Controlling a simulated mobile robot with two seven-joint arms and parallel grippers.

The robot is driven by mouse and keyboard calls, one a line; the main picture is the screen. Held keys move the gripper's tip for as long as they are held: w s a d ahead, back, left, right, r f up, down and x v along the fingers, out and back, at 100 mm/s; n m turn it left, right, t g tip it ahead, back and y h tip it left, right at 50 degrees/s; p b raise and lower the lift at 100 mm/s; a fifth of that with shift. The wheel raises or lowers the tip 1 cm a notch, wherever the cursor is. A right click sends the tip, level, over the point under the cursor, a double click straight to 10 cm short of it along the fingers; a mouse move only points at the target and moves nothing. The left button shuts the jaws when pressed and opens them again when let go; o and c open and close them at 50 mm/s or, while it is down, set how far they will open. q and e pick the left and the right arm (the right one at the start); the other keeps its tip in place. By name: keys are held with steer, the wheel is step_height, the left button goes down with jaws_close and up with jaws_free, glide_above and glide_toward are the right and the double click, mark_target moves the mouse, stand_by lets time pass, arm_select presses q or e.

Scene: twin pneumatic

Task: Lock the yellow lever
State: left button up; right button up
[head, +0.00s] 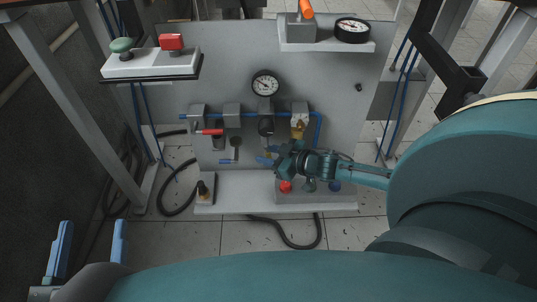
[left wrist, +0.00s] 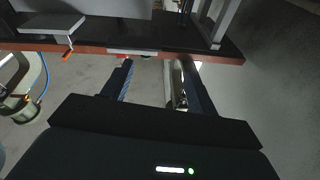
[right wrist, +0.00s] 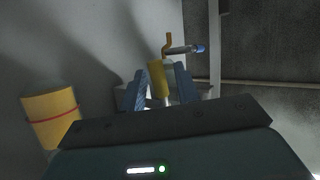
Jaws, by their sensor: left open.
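A yellow fitting (head: 298,129) is on the upright grey panel, below the blue pipe's right end. In the right wrist view a yellow upright part (right wrist: 156,78) with a bent yellow-orange piece (right wrist: 168,43) on top shows ahead, between the finger lines. I cannot tell which part is the lever. My right gripper (head: 267,154) is just below and left of the yellow fitting, in front of the panel. Its blue fingers (right wrist: 162,72) stand somewhat apart; no clear contact shows. My left gripper (head: 90,233) is open and empty at the lower left, far from the panel.
A red lever (head: 208,131) and gauge (head: 265,84) are on the panel. A red button (head: 286,186) is on the lower shelf (head: 245,203). A yellow cylinder (right wrist: 50,117) with a red line shows at left. Frame posts (head: 80,100) flank the panel; hoses lie on the floor.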

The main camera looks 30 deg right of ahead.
jaws_close()
arm_select(q)
steer(key=shift+f, duration=0.1)
arm_select(e)
steer(key=shift+f, duration=0.1)
steer(key=shift+w+a+f+m+t+y+b, duration=0.1)
steer(key=shift+a+m+t+y+b, duration=0.15)
steer(key=shift+t+b, duration=0.2)
steer(key=shift+y, duration=0.25)
steer(key=shift+m+t, duration=0.25)
arm_select(q)
steer(key=shift+d, duration=0.1)
arm_select(e)
steer(key=shift+o, duration=0.4)
jaws_free()
steer(key=shift+r, duration=0.2)
